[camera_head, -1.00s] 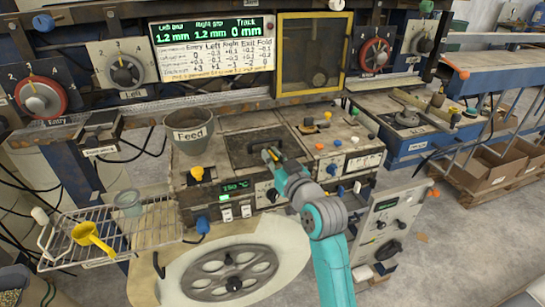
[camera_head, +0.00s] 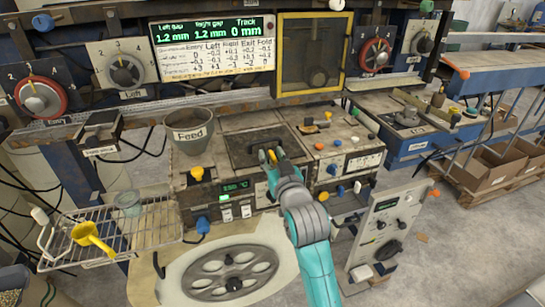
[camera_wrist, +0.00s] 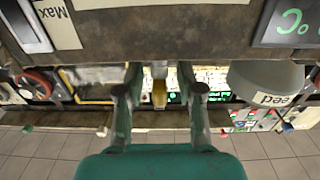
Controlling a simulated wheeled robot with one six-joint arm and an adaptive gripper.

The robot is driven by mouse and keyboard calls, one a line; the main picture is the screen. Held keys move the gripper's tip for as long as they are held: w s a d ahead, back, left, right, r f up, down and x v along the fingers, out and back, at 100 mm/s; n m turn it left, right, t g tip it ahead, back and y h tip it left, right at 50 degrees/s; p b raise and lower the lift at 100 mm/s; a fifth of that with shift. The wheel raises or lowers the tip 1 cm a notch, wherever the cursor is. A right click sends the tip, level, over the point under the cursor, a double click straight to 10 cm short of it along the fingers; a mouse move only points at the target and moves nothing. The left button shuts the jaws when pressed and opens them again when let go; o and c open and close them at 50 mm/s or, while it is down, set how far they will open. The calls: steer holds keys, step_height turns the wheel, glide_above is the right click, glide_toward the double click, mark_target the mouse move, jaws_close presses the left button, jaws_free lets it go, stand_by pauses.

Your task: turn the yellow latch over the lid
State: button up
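The lid (camera_head: 243,152) is a dark square plate set in the top of the worn machine in the middle of the head view. My gripper (camera_head: 268,157) is at the lid's front edge and covers part of it. A small yellow piece, likely the latch (camera_head: 272,156), shows at my fingertips. In the wrist view, the yellow latch (camera_wrist: 159,94) stands between the two fingers of my gripper (camera_wrist: 160,88). The fingers are spread, with gaps visible on both sides of the latch. Whether the latch lies over the lid is hard to tell.
A grey "Feed" cup (camera_head: 190,132) stands left of the lid. A yellow knob (camera_head: 197,173) is at the machine's front left. A control panel with coloured knobs (camera_head: 337,143) is to the right. A wire rack (camera_head: 150,226) holds a yellow scoop (camera_head: 92,238).

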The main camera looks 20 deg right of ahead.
steer(key=s, duration=1.2)
steer(key=shift+a, duration=0.1)
steer(key=s+f+g, duration=0.2)
steer(key=s+f, duration=1.6)
steer(key=s+f+g, duration=0.1)
steer(key=s+f, duration=0.1)
steer(key=s, duration=2.1)
steer(key=shift+s+f, duration=0.2)
steer(key=shift+s, duration=0.2)
